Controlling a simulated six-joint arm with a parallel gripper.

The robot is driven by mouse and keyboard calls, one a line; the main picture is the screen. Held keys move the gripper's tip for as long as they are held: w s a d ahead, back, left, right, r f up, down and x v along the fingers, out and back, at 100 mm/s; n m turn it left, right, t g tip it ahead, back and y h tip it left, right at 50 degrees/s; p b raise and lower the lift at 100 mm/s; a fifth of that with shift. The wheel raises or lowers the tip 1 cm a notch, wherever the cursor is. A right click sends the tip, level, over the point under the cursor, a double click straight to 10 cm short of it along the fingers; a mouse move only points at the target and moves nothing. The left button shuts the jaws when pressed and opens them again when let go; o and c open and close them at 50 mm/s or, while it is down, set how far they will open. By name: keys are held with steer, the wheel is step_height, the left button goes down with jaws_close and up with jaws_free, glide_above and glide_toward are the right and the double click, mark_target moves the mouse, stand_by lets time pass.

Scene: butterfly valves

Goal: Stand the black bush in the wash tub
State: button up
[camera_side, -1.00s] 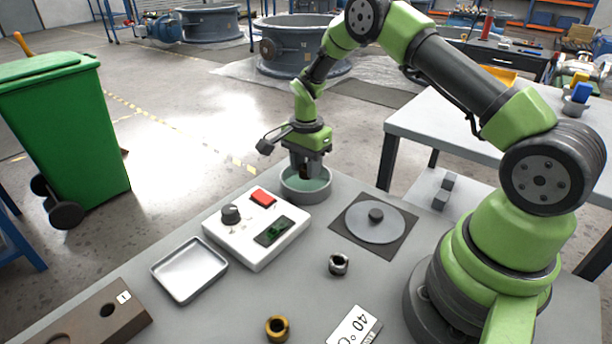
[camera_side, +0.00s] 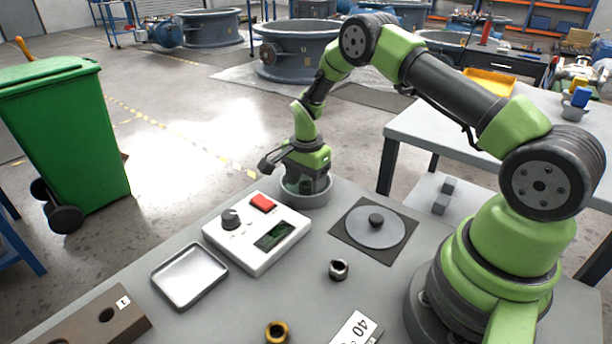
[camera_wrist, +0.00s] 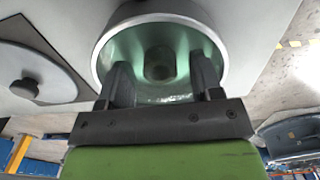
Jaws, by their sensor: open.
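The wash tub (camera_side: 308,200) is a round grey tub with greenish liquid at the bench's far edge. In the wrist view its rim (camera_wrist: 104,42) curves around my fingers. My gripper (camera_side: 305,184) points down into the tub. In the wrist view my gripper (camera_wrist: 163,82) is open, one finger on each side of the black bush (camera_wrist: 159,64). The bush looks dark and round with a hole facing up, and seems to stand upright on the tub floor. Gaps show between it and both fingers. In the side view the fingers and tub wall mostly hide it.
A white control box (camera_side: 256,235) with a red button stands close to the tub. A round lidded disc (camera_side: 375,228) lies to the right. A metal tray (camera_side: 189,273), a dark steel bush (camera_side: 339,270), a brass bush (camera_side: 277,332) and a holed block (camera_side: 98,322) are nearer.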

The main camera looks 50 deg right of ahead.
steer(key=s+a+r+n+t, duration=0.1)
steer(key=s+a+r+n, duration=0.1)
steer(key=r, duration=0.9)
steer(key=s+a+r+n+t, duration=0.1)
steer(key=s+a+r+n, duration=0.1)
steer(key=r, duration=0.9)
steer(key=s+a+r+n+t+y, duration=0.1)
steer(key=s+a+r+n, duration=0.3)
steer(key=s, duration=0.5)
steer(key=s+a+r+n+t+y, duration=0.1)
steer(key=s+a+r+n+t, duration=0.3)
steer(key=s, duration=0.6)
steer(key=shift+n, duration=1)
